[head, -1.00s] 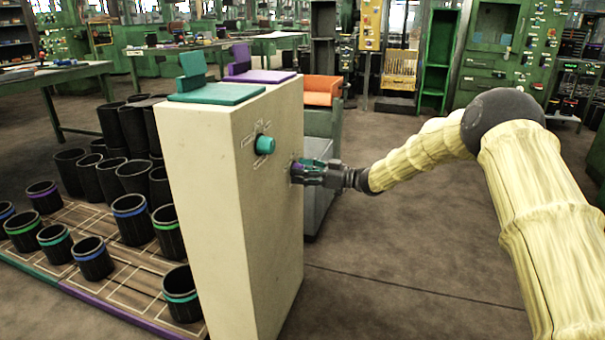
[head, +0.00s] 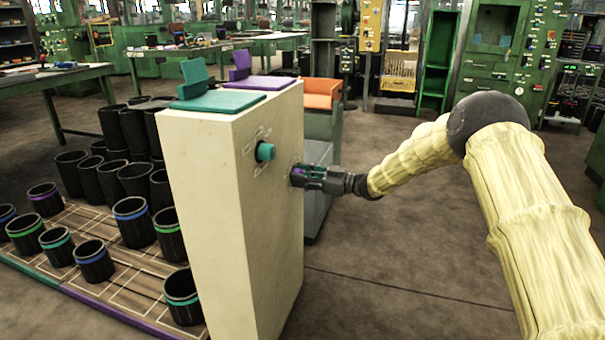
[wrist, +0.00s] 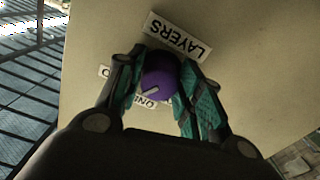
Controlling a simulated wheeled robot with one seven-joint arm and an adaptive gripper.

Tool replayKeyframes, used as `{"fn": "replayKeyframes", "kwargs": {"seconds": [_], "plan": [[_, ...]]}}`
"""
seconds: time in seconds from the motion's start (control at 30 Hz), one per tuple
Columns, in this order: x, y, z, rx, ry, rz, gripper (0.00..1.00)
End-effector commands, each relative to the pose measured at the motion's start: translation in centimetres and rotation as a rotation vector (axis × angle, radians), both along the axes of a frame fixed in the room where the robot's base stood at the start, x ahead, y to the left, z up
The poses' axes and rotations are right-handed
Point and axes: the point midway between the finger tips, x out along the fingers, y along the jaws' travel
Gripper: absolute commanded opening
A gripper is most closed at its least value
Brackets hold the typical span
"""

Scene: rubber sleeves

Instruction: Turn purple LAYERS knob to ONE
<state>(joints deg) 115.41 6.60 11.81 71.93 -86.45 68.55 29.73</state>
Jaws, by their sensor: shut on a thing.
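The purple LAYERS knob (wrist: 160,78) is on the cream panel (wrist: 100,40), with the LAYERS label (wrist: 178,38) beside it in the wrist view. My gripper (wrist: 162,95) has its teal-padded fingers on both sides of the knob, shut on it. A pale pointer mark on the knob slants toward a label reading ONI or ONE (wrist: 143,101), partly hidden. Another label left of the knob is partly covered by a finger. In the head view my gripper (head: 300,176) meets the right face of the cream cabinet (head: 205,200), and little of the knob shows.
A teal knob (head: 265,151) sits on the same face, left of my gripper. Teal (head: 215,101) and purple (head: 258,82) plates lie on the cabinet top. Black sleeves with coloured bands (head: 131,222) stand left of the cabinet. The floor to the right is open.

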Motion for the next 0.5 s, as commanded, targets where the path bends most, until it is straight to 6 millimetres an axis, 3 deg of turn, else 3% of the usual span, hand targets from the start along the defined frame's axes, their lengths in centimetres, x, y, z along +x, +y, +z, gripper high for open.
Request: {"fn": "replayKeyframes", "kwargs": {"seconds": [0.5], "plan": [[0.09,0.0,0.11,-0.13,-0.392,0.0,0.12]]}}
